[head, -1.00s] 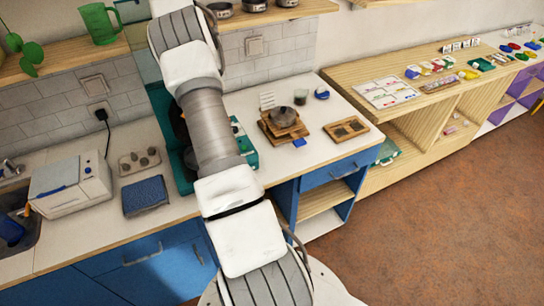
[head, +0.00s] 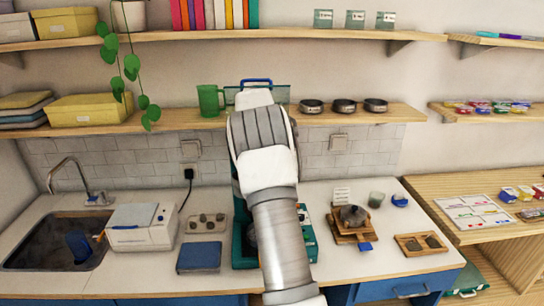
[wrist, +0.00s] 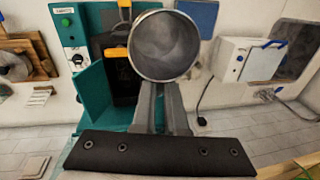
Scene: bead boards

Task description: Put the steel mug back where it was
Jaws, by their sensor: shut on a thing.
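The steel mug (wrist: 166,48) is a round grey metal vessel at the top centre of the wrist view, its open mouth facing the camera. My gripper (wrist: 164,92) is shut on it; the grey fingers meet the mug's near side. Behind the mug in the wrist view is a teal machine (wrist: 90,95) with yellow parts. The same teal machine (head: 308,238) stands on the counter in the head view, partly behind my arm.
The lower wall shelf (head: 400,114) holds a green jug (head: 209,100), a clear teal box (head: 282,94) and several small pans (head: 344,105). A white appliance (head: 142,227) and a sink (head: 55,240) are at the left. A wooden stand (head: 352,231) is right of my arm.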

